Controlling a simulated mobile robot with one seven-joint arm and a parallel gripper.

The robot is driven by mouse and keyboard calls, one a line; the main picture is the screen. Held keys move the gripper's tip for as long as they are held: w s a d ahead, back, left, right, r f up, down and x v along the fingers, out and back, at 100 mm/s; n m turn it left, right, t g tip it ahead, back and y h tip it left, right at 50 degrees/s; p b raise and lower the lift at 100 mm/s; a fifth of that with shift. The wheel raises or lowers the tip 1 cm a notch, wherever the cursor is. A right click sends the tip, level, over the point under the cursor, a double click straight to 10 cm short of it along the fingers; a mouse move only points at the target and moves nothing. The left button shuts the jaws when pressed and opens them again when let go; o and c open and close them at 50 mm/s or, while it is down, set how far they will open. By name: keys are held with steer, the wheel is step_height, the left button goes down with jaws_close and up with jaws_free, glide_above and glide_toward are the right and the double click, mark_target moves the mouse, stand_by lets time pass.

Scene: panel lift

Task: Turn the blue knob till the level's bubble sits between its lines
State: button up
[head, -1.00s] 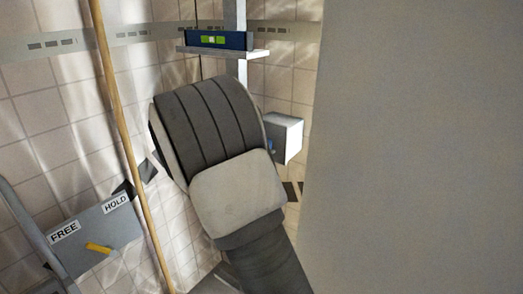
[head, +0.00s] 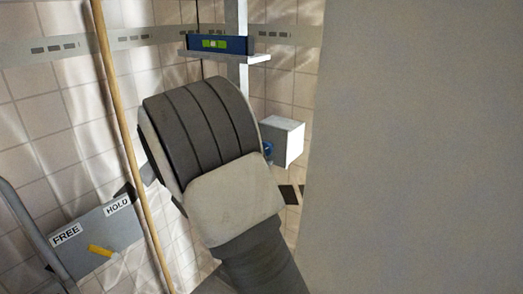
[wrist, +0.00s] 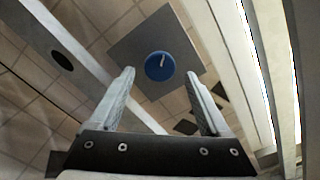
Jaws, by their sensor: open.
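The blue level (head: 235,45) lies on a white shelf (head: 258,58) on the upright post. Its green vial (head: 213,44) shows, but the bubble is too small to place against the lines. The blue knob (wrist: 160,66) has a white mark and sits on a grey box face (wrist: 130,45) in the wrist view. In the head view a sliver of the knob (head: 267,148) shows on the white box (head: 289,140), partly behind my arm. My gripper (wrist: 160,82) is open and empty, its fingers pointing toward the knob on either side, apparently not touching it. In the head view my arm hides the gripper.
A large pale surface (head: 420,150) fills the right side. Post and rails flank the knob in the wrist view.

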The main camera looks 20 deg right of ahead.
steer(key=p+v, duration=0.2)
steer(key=v, duration=1.2)
steer(key=shift+a+p, duration=0.2)
steer(key=shift+p, duration=0.2)
steer(key=shift+s, duration=0.1)
steer(key=s+d+r+m+g+y, duration=0.1)
steer(key=s+d+m+g+y, duration=0.3)
steer(key=s+d+m+g, duration=0.55)
steer(key=s+a+m+t+y, duration=0.25)
steer(key=s+m+y, duration=0.4)
steer(key=s, duration=0.65)
steer(key=s+a+r+t+y+p, duration=0.1)
steer(key=a+r+y+p, duration=0.1)
steer(key=r+p, duration=0.8)
steer(key=s+a+r+t+y+p, duration=0.1)
steer(key=a+r+y+p, duration=0.1)
steer(key=r+p, duration=0.9)
step_height(320, 180, up, 4)
steer(key=shift+f+m+t, duration=0.1)
steer(key=shift+m+t, duration=0.2)
steer(key=shift+m, duration=0.1)
